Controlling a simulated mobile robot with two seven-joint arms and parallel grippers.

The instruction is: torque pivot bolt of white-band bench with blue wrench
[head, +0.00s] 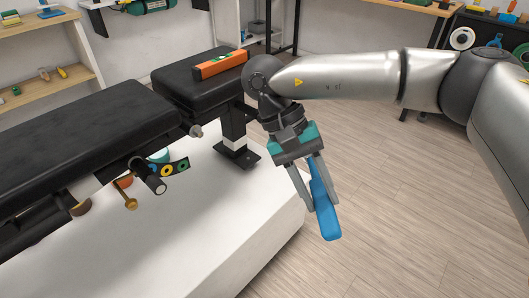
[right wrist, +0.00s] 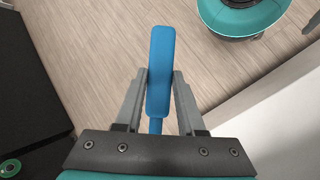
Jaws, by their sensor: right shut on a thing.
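The blue wrench (head: 326,215) is in my right gripper (head: 320,200), which is shut on it. In the right wrist view the wrench's blue handle (right wrist: 159,75) sticks out between the two fingers (right wrist: 158,88). The wrench hangs over the floor, just right of the white platform's edge, apart from the bench. The bench (head: 85,130) has black pads, and a white band (head: 234,145) circles its upright post. A silver bolt-like end (head: 196,130) shows by the gap between the pads; I cannot tell if it is the pivot bolt. My left gripper is out of view.
The bench stands on a white platform (head: 225,215). An orange level (head: 220,64) lies on the smaller pad. A brass knob (head: 131,204) and a strip with coloured rings (head: 168,169) are under the long pad.

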